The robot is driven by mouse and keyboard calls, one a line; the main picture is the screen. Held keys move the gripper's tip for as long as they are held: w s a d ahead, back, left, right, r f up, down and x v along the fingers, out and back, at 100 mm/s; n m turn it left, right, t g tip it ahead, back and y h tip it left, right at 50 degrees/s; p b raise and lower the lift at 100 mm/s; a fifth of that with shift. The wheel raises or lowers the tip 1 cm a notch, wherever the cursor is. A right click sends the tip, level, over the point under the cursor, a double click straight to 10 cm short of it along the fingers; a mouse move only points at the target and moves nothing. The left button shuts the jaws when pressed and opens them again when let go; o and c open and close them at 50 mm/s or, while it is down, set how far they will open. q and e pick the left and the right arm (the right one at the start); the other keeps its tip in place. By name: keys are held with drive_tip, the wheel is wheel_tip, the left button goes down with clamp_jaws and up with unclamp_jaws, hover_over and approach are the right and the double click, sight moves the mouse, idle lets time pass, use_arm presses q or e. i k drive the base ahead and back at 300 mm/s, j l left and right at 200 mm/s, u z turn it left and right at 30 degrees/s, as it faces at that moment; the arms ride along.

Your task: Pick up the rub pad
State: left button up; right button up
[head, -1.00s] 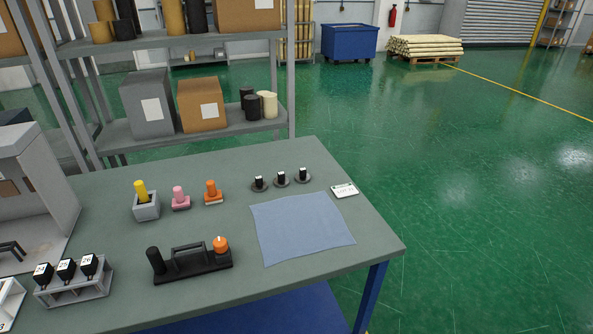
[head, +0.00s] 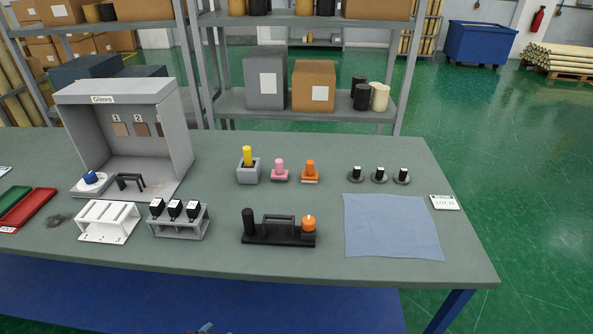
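No label marks the rub pad. A pink-handled block (head: 280,171) and an orange-handled block (head: 310,172) stand upright side by side on the grey-green table (head: 400,272); both look like small hand pads, and I cannot tell which is the rub pad. A yellow-handled tool (head: 247,165) stands in a grey holder to their left. Neither of my grippers can be made out in the head view. A small dark piece shows at the bottom edge, too little to identify.
A black rack with an orange-topped piece (head: 279,230) stands in front of the blocks. A blue cloth (head: 392,226) lies to the right, below several dark discs (head: 379,175). A grey booth (head: 128,135), a white rack (head: 107,221) and red tray (head: 30,209) are left. Shelving stands behind.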

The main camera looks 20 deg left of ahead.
sight(279, 174)
drive_tip(key=u, duration=1.7)
drive_tip(key=i+j, duration=0.1)
drive_tip(key=j, duration=0.3)
drive_tip(key=i+j+z, duration=0.15)
drive_tip(key=j, duration=0.2)
